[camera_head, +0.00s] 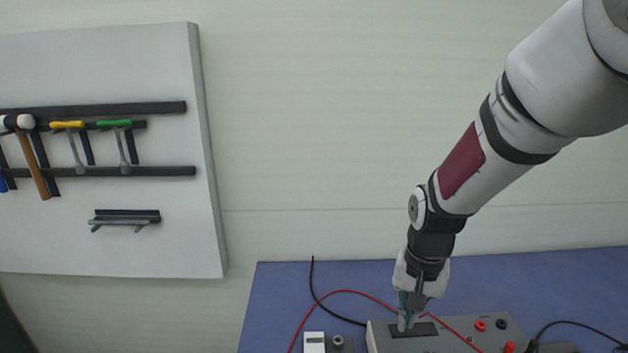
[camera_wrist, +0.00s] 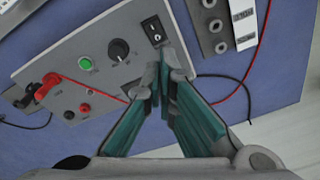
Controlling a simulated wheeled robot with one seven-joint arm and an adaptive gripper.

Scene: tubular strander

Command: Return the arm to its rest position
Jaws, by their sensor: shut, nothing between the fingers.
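My arm comes down from the upper right in the head view. My gripper (camera_head: 408,318) points down at a grey control box (camera_head: 488,328) on the blue bench. In the wrist view my gripper (camera_wrist: 163,85) has its fingertips together, with nothing between them. The tips are close to the black rocker switch (camera_wrist: 152,29) on the box; I cannot tell whether they touch it. The box also carries a green button (camera_wrist: 85,63), a black knob (camera_wrist: 118,48) and red and black sockets.
The blue bench top (camera_head: 560,285) is mostly clear behind the box. A red cable (camera_head: 345,292) and a black cable (camera_head: 313,285) run close to my gripper. A tool board (camera_head: 110,225) hangs on the left wall.

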